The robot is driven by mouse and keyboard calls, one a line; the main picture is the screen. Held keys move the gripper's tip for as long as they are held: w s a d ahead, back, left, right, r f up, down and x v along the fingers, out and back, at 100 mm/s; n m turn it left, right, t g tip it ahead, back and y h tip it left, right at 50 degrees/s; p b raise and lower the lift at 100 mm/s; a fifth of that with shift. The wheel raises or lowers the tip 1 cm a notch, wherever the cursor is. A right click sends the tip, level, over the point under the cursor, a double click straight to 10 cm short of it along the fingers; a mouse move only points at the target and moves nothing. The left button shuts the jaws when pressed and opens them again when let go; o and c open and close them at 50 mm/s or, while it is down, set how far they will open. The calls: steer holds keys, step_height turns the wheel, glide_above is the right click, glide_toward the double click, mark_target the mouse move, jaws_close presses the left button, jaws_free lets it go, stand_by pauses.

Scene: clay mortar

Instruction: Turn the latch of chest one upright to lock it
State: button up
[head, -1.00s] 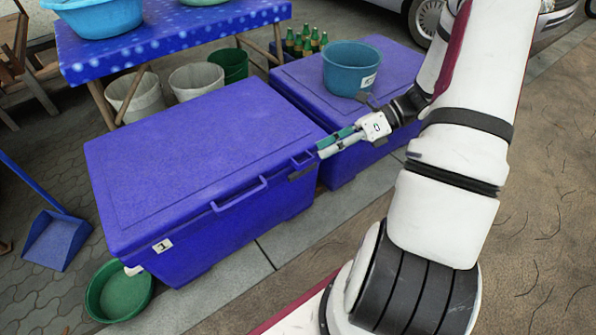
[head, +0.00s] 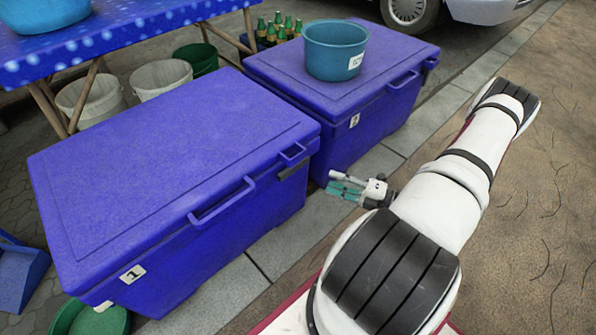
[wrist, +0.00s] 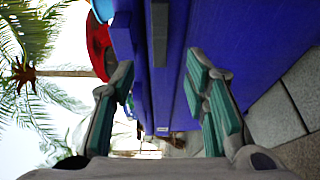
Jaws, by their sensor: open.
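Chest one (head: 160,185) is the blue lidded box with a label "1" (head: 132,274) at its front left, and its lid is down. A small blue loop (head: 292,154) sits at the right end of its front lid edge, with a dark piece (head: 293,170) just under it; I cannot tell the latch's exact angle. My gripper (head: 333,184) is open and empty, to the right of and apart from this chest's front right corner. In the wrist view, my gripper's spread green-padded fingers (wrist: 160,68) frame a blue chest face with a dark strip (wrist: 158,40).
A second blue chest (head: 385,115) stands behind to the right, carrying a blue bucket (head: 336,50). White buckets (head: 160,78), green bottles (head: 280,28) and a blue table (head: 120,30) are at the back.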

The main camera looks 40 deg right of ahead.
mark_target(296, 169)
steer(key=b+x, duration=0.3)
steer(key=x, duration=0.9)
steer(key=shift+w+a+b, duration=0.1)
steer(key=shift+b, duration=0.25)
jaws_close()
